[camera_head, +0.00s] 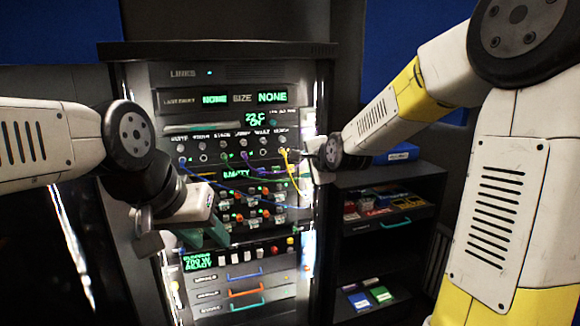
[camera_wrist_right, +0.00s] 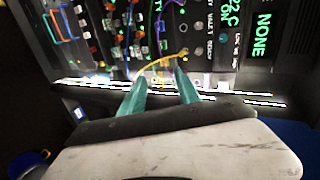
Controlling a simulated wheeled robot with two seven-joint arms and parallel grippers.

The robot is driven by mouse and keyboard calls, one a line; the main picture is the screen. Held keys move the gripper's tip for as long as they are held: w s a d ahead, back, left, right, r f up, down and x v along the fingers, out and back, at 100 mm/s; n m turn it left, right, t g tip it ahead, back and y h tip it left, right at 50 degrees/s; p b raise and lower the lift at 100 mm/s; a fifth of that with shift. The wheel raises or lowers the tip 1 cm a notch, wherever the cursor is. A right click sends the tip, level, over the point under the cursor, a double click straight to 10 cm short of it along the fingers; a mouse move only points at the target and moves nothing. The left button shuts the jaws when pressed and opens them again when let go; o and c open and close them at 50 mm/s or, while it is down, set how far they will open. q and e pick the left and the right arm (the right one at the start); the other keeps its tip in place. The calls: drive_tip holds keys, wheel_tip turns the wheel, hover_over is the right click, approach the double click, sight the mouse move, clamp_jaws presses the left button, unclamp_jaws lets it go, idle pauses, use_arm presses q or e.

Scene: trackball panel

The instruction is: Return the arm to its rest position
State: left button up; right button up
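My right arm reaches in from the right in the head view. Its gripper (camera_head: 305,160) is at the right edge of the rack's upper panel, beside a yellow cable (camera_head: 291,168); its fingers are hard to make out there. In the right wrist view my right gripper (camera_wrist_right: 160,78) has its two teal fingers apart with nothing between them. The yellow cable (camera_wrist_right: 158,62) curves just beyond the fingertips. My left gripper (camera_head: 204,236) is in front of the rack's lower left part, its teal fingers apart and apparently empty.
The rack (camera_head: 240,74) carries a row of jacks with several coloured cables, knobs and lit displays. Below are drawers with coloured handles (camera_head: 245,292). A dark shelf (camera_head: 385,177) with small boxes stands to the right, near my right arm.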

drive_tip(key=s+d+n+g, duration=0.2)
drive_tip(key=s+d+n, duration=0.1)
drive_tip(key=s, duration=0.7)
drive_tip(key=s+d+n+g+h, duration=0.1)
drive_tip(key=s+d+n+g, duration=0.1)
drive_tip(key=s+n, duration=0.4)
drive_tip(key=s+d+f+n+g+h, duration=0.1)
drive_tip(key=s+d+n, duration=0.4)
drive_tip(key=s, duration=1.1)
drive_tip(key=shift+g, duration=0.5)
drive_tip(key=shift+o, duration=0.2)
